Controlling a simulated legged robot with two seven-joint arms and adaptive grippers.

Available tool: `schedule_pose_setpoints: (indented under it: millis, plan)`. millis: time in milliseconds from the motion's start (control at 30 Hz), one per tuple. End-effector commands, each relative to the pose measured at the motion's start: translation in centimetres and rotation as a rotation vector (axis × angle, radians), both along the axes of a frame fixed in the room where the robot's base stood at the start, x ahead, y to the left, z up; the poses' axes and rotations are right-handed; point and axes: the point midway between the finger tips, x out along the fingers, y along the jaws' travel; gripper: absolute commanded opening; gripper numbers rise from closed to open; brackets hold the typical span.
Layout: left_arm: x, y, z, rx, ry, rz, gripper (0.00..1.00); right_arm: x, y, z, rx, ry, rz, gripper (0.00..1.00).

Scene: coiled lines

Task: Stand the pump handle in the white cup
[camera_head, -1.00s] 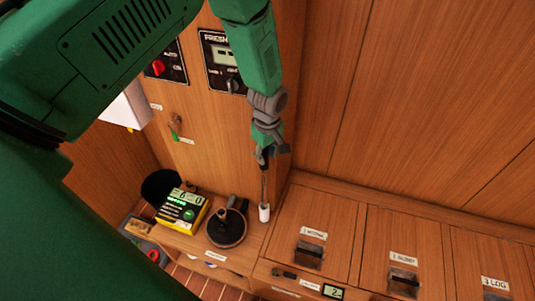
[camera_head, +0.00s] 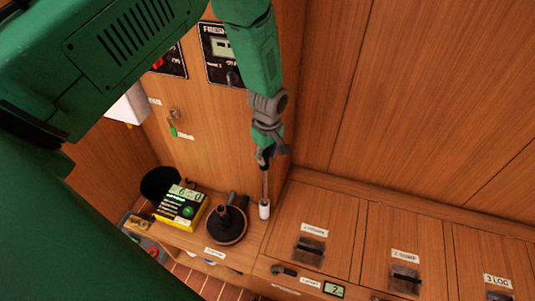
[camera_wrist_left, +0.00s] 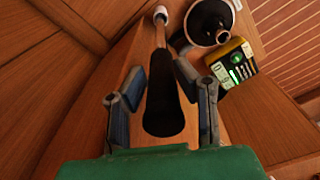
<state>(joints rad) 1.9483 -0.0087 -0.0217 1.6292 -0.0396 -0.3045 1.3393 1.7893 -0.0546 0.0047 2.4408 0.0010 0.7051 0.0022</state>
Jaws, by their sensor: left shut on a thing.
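The pump handle has a black grip (camera_wrist_left: 163,105) and a thin metal rod (camera_head: 264,185). My left gripper (camera_head: 268,157) is shut on the black grip; in the left wrist view its fingers (camera_wrist_left: 163,85) are on either side of it. The handle hangs nearly upright with its rod pointing down. The small white cup (camera_head: 264,210) stands on the wooden ledge directly below; it also shows in the left wrist view (camera_wrist_left: 160,13). The rod's lower end meets the cup's mouth, and its tip is hidden there. My right gripper is not in view.
A round dark pump-like object (camera_head: 227,224) stands close left of the cup. A yellow meter (camera_head: 181,208) is farther left, beside a black round object (camera_head: 160,182). Wooden wall panels rise close behind. Labelled locker lids (camera_head: 312,227) lie to the right.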

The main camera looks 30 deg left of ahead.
Motion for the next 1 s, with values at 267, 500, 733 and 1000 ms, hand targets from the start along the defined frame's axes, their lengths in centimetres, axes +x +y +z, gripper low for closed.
schedule_pose_setpoints:
  millis: [267, 500, 733, 1000]
  plan:
    - [0.0, 0.0, -0.8, 0.001, -0.001, 0.000, 0.00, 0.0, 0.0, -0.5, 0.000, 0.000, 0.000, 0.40]
    - [0.0, 0.0, -1.4, 0.001, -0.001, 0.000, 0.00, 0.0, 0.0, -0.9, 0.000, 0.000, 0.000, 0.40]
    - [0.1, 0.0, -1.9, 0.001, -0.001, 0.000, 0.00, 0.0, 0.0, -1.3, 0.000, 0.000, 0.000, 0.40]
    - [0.1, 0.0, -2.6, 0.001, -0.001, 0.000, 0.00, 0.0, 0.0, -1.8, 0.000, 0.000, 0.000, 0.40]
